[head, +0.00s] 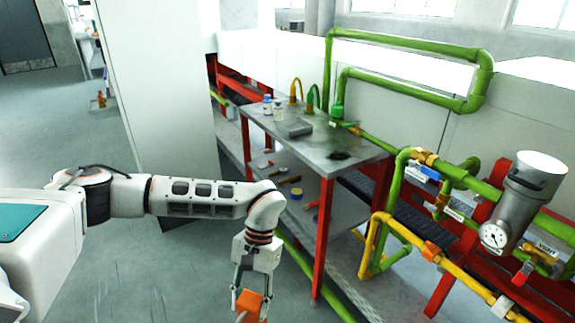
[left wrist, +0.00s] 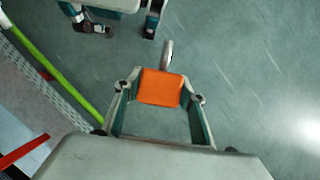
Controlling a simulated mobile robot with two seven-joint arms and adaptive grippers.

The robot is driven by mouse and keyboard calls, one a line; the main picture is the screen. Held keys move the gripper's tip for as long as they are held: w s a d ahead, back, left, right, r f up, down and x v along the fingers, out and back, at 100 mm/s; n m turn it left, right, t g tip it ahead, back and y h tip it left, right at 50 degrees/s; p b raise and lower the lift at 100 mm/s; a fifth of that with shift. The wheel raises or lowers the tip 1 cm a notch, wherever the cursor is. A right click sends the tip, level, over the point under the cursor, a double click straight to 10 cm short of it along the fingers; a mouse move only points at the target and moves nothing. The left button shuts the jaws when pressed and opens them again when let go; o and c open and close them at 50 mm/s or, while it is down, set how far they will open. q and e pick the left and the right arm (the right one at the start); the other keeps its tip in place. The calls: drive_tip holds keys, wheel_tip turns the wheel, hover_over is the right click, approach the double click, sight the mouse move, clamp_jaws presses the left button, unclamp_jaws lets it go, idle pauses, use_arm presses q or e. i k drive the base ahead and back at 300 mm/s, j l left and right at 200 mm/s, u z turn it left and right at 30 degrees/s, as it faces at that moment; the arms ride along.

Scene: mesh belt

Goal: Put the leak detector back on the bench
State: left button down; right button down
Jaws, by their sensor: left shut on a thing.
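My left gripper (head: 251,290) is shut on an orange block-shaped device, the leak detector (head: 249,303), low in front of the bench. In the left wrist view the leak detector (left wrist: 160,88) sits between the two fingers, with a short metal probe sticking out beyond it. The bench (head: 318,154) is a grey metal table with red legs, behind and above the gripper. The detector is apart from the bench, over the floor. My right gripper cannot be made out in the head view.
On the bench top are a grey box (head: 294,128), small bottles (head: 278,108) and a dark patch (head: 339,155). Its lower shelf (head: 275,170) holds tools. Green pipes (head: 400,180) and a yellow pipe (head: 375,245) stand to the right. A white panel (head: 155,80) rises at the left.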

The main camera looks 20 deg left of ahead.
sight(317, 144)
drive_tip(key=i+j, duration=0.3)
drive_tip(key=i, duration=0.15)
drive_tip(key=i+j, duration=0.3)
drive_tip(key=i, duration=0.1)
